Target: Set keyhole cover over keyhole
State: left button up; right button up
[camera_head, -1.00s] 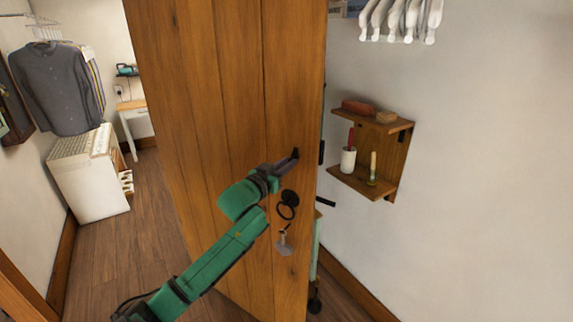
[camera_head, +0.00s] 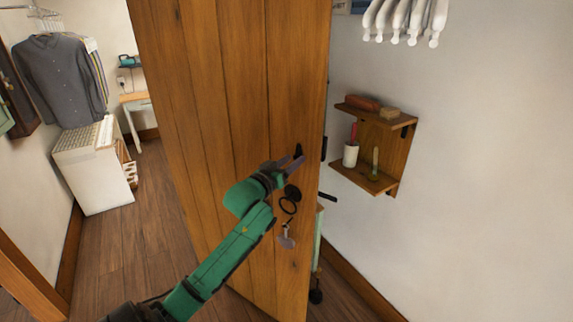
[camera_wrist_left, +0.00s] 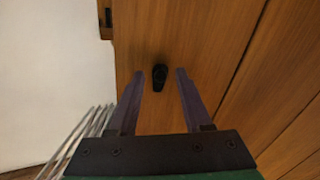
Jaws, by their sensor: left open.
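A small black oblong piece (camera_head: 298,149), which looks like the keyhole cover, sits on the wooden door (camera_head: 232,110) near its free edge. It also shows in the left wrist view (camera_wrist_left: 160,76), between the two fingers with a gap on either side. My left gripper (camera_head: 292,160) is open at the door face, just below the piece in the head view; I cannot tell whether it touches. It also shows in the left wrist view (camera_wrist_left: 161,74). I cannot make out the keyhole itself. My right gripper is not in view.
Below the gripper, a black ring handle (camera_head: 289,204) and a grey hanging piece (camera_head: 286,239) are on the door. A small wooden wall shelf (camera_head: 378,155) holding several items is right of the door. Floor is clear left of the door.

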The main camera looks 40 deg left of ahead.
pick_arm(q)
jog(key=s+d+b, duration=0.2)
jog(key=s+b, duration=0.2)
jog(key=s, duration=1)
jog(key=shift+s, duration=0.15)
